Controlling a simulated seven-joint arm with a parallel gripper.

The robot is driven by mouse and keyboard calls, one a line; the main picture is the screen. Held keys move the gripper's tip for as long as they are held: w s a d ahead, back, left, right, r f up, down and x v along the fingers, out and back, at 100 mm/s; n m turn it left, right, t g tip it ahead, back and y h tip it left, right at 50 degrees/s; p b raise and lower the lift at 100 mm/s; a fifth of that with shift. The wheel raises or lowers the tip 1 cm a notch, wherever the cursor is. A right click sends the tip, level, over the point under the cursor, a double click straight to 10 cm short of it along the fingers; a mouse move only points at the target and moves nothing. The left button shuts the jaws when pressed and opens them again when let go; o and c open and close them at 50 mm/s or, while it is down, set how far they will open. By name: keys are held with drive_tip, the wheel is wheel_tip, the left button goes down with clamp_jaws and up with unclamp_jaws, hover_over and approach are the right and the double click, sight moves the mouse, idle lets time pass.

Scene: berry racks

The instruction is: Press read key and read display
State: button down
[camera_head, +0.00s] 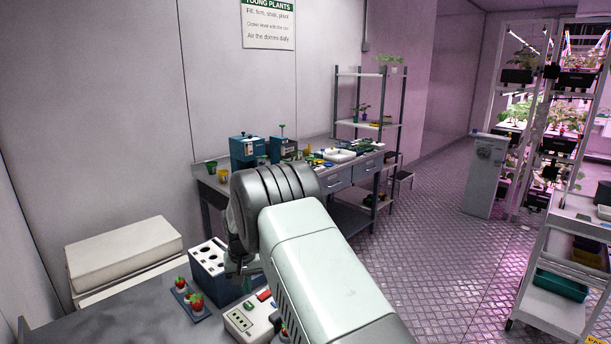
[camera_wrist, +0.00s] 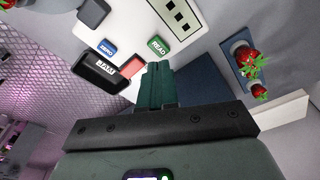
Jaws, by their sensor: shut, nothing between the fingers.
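The white reader device (camera_wrist: 140,20) lies on the bench under my gripper; it also shows in the head view (camera_head: 238,322), partly hidden by my arm. Its green READ key (camera_wrist: 158,45) is just beyond my fingertips in the wrist view. A blue key (camera_wrist: 108,47) sits left of it.
Strawberries sit on a blue tray (camera_head: 203,317). A blue rack with holes (camera_head: 207,262) stands behind the device, and a pale box (camera_head: 125,250) is at the left.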

drive_tip(key=shift+r, duration=1.85)
drive_tip(key=s+d+r+t, duration=0.1)
drive_tip(key=s+d+r, duration=0.2)
drive_tip(key=d+r, duration=0.35)
drive_tip(key=s+d+r+m, duration=0.1)
drive_tip(key=s+d+r, duration=0.2)
drive_tip(key=r, duration=0.7)
drive_tip(key=s+d+r+t, duration=0.1)
drive_tip(key=s+d+r, duration=0.3)
drive_tip(key=r, duration=0.5)
drive_tip(key=s+d+r+t, duration=0.1)
drive_tip(key=s+d+r, duration=0.3)
drive_tip(key=s, duration=0.3)
drive_tip(key=s+d+r, duration=0.3)
drive_tip(key=s+d, duration=0.2)
drive_tip(key=s, duration=0.2)
drive_tip(key=s+d+f+m+t, duration=0.1)
drive_tip(key=s+d, duration=0.3)
drive_tip(key=s, duration=1)
drive_tip(key=shift+s+d+f+m, duration=0.2)
drive_tip(key=shift+s+f+m, duration=0.1)
drive_tip(key=shift+f, duration=0.25)
